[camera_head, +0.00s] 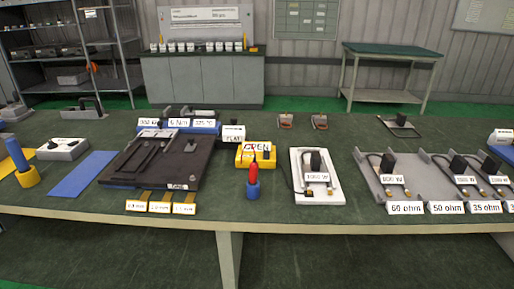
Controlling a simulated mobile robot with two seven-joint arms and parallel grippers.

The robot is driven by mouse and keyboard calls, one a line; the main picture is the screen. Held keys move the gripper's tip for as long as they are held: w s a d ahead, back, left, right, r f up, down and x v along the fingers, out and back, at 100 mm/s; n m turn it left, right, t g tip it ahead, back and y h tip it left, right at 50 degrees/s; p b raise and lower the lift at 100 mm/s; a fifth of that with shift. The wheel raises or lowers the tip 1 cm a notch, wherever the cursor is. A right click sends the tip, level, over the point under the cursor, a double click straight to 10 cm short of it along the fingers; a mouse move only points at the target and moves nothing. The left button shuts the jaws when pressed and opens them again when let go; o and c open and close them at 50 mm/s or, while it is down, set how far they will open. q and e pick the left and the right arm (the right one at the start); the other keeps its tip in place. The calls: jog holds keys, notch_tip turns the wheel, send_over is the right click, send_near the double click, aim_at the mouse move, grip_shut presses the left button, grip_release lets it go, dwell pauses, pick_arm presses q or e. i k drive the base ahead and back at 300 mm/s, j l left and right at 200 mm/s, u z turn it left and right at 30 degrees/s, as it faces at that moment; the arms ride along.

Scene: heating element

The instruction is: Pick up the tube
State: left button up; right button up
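A blue tube-like cylinder (16,151) stands tilted slightly left in a yellow round holder (28,178) at the far left of the green worktable (230,203). A smaller red upright piece (253,173) stands in a blue round holder (253,190) near the front middle of the table. I cannot tell for sure which of these is the tube. Neither of my grippers is in view.
A blue mat (83,174) and a black fixture (157,160) lie between the two holders. A yellow block labelled OPEN (257,155) is behind the red piece. A white plate (316,177) and a grey tray (420,180) with labelled devices fill the right.

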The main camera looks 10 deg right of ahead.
aim_at(316, 171)
jog(key=u, duration=1.3)
jog(key=z, duration=2.15)
jog(key=i+l, duration=0.15)
jog(key=l, duration=0.2)
jog(key=i+l, duration=0.15)
jog(key=l, duration=0.2)
jog(key=i+l, duration=0.1)
jog(key=l, duration=0.3)
jog(key=i+l, duration=0.15)
jog(key=l, duration=0.2)
